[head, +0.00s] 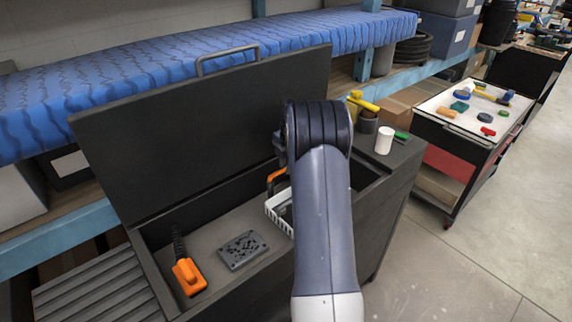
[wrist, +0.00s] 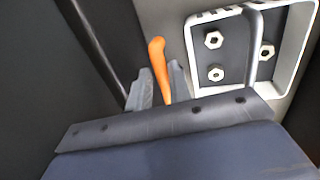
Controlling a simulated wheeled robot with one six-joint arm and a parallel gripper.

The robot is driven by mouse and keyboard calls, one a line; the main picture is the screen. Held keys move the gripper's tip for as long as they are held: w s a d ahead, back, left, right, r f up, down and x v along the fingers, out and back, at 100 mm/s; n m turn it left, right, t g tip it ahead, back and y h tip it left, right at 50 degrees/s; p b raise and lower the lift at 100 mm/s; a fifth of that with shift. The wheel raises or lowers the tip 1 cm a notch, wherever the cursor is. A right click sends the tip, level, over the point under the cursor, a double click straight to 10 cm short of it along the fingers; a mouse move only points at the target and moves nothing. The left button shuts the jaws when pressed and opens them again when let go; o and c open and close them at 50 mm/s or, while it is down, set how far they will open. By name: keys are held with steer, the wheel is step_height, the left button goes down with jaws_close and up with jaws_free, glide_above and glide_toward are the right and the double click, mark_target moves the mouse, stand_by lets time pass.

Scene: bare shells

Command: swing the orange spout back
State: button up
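The orange spout (wrist: 157,58) is a slim curved piece standing up in the wrist view. In the head view a bit of orange (head: 277,174) shows beside my arm, above the white basket, and appears to be the same spout. My arm hides most of it and my fingers there. The spout's base is hidden in both views.
The open dark chest (head: 150,240) has its lid (head: 200,130) raised behind my arm. Inside are an orange-handled tool (head: 188,275), a grey perforated block (head: 242,250) and a white basket (head: 272,212); the basket holds hex nuts (wrist: 214,40). A white cup (head: 384,140) stands on the right ledge.

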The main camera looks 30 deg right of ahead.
steer(key=o, duration=0.3)
steer(key=shift+o, duration=0.2)
step_height(320, 180, up, 10)
steer(key=s+b, duration=0.1)
steer(key=s, duration=0.1)
steer(key=shift+d+r, duration=0.15)
steer(key=shift+r, duration=0.1)
steer(key=shift+f, duration=0.1)
steer(key=f, duration=0.3)
steer(key=w+f, duration=0.1)
steer(key=f, duration=0.3)
steer(key=w+f+p, duration=0.1)
steer(key=f, duration=0.2)
steer(key=shift+f, duration=0.15)
steer(key=shift+a+f, duration=0.1)
steer(key=shift+a, duration=0.25)
steer(key=shift+s+d, duration=0.2)
steer(key=shift+d, duration=0.1)
